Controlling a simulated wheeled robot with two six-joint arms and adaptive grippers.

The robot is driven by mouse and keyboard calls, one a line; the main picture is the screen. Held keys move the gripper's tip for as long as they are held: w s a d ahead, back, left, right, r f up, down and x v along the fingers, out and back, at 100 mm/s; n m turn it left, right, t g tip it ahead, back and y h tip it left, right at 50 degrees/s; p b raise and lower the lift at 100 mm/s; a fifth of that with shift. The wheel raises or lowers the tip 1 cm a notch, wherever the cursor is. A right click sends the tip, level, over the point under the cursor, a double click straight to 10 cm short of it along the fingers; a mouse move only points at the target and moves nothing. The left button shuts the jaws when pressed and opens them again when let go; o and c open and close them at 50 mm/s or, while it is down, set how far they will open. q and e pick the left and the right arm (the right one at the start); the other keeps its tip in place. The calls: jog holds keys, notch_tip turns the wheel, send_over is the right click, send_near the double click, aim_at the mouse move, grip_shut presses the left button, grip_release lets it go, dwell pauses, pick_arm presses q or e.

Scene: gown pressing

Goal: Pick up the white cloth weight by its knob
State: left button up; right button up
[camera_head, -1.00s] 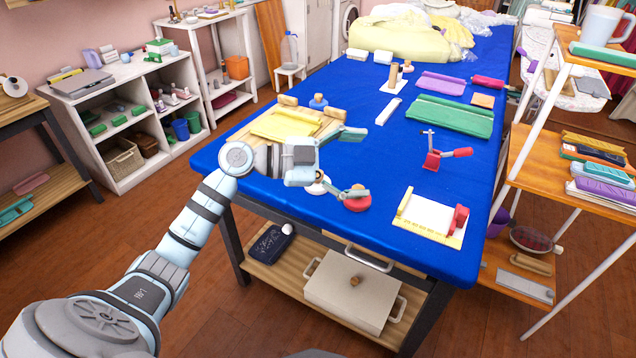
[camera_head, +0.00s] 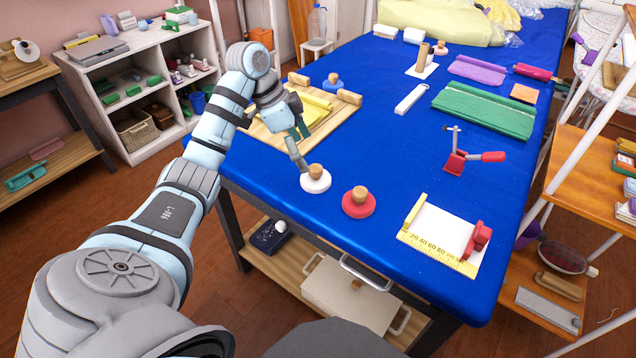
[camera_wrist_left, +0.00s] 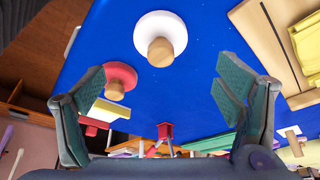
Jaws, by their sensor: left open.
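The white cloth weight (camera_head: 316,184) is a round white disc with a wooden knob, upright on the blue table near its front left edge. In the left wrist view the white weight (camera_wrist_left: 172,22) is at top centre, its knob (camera_wrist_left: 160,52) pointing toward the camera. My left gripper (camera_head: 302,147) is above and just behind-left of the weight, tilted down. In the left wrist view its two fingers (camera_wrist_left: 163,84) are spread wide with nothing between them, and the knob lies beyond the tips. My right gripper is not in view.
A red weight (camera_head: 357,206) with a wooden knob stands close to the right of the white one. A wooden board (camera_head: 258,130) with yellow cloth lies under my left wrist. A blue weight (camera_head: 333,86) stands behind. A white pad on a ruler board (camera_head: 442,229) lies right.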

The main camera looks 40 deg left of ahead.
aim_at(313, 168)
pick_arm(q)
jog(key=b+x, duration=0.2)
jog(key=x, duration=0.6)
jog(key=shift+w+f, duration=0.1)
jog(key=c, duration=1.7)
